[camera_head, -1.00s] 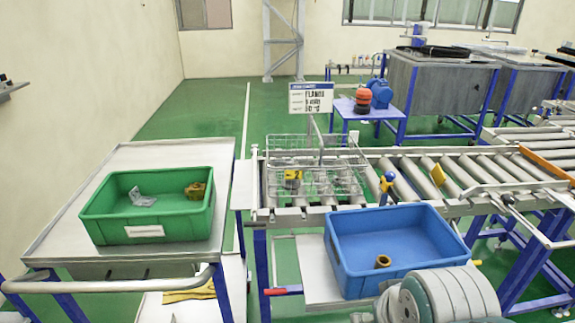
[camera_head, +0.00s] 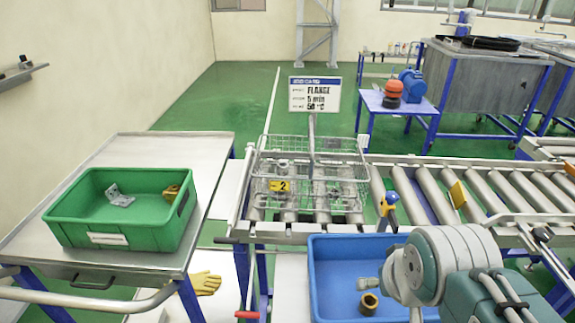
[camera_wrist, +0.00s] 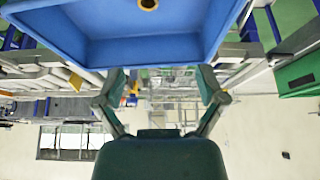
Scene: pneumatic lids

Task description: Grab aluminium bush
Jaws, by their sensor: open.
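In the head view a small grey metal piece (camera_head: 368,283) lies in the blue bin (camera_head: 325,268), partly beside my arm; it may be the aluminium bush, but its shape is unclear. A brass-coloured bush (camera_head: 369,303) lies just in front of it. In the wrist view, which is upside down, the blue bin (camera_wrist: 100,52) fills the top and the brass bush (camera_wrist: 148,4) shows at the top edge. My gripper (camera_wrist: 161,80) is open and empty, its two fingers spread apart outside the bin. The grey piece is not seen in the wrist view.
A green bin (camera_head: 100,238) on the left metal table holds a grey bracket (camera_head: 119,196) and a brass-coloured part (camera_head: 171,191). A wire basket (camera_head: 345,190) with a sign (camera_head: 314,95) stands on the roller conveyor (camera_head: 475,205) behind the blue bin. A yellow glove (camera_head: 204,283) lies lower down.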

